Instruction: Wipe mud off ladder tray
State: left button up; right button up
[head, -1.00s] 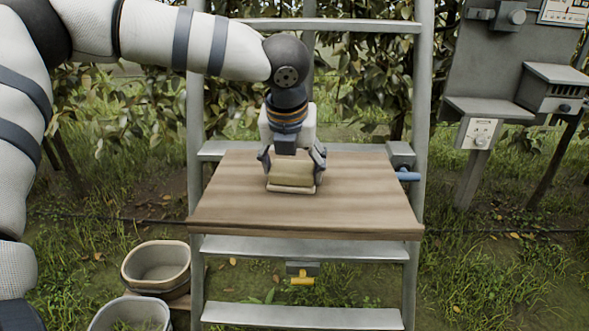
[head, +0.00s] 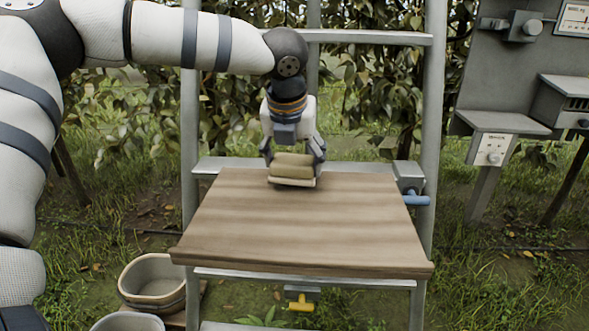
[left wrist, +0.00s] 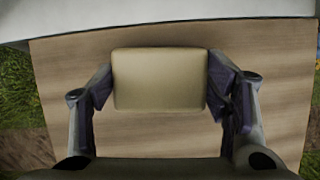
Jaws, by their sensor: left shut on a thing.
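The ladder tray (head: 300,230) is a flat brown wooden board on the ladder, with soft darker bands across it. I cannot tell mud from wood grain. My left gripper (head: 292,160) is shut on a beige sponge-like block (head: 293,172), at the middle of the tray's far edge. The block seems to rest on the board, though contact is not clear. In the left wrist view, the block (left wrist: 159,79) sits between the two dark fingers, with the bare tray (left wrist: 150,135) around it. My right gripper is out of view.
The metal ladder (head: 435,110) frames the tray, with a blue handle (head: 416,200) at its right and a yellow one (head: 300,303) below. Beige buckets (head: 155,283) stand lower left. A grey equipment stand (head: 505,122) is at right. The tray's near part is clear.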

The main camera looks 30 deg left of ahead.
pick_arm(q)
jog(key=shift+v, duration=0.95)
jog(key=shift+w+a+r, duration=0.1)
jog(key=shift+r, duration=2.05)
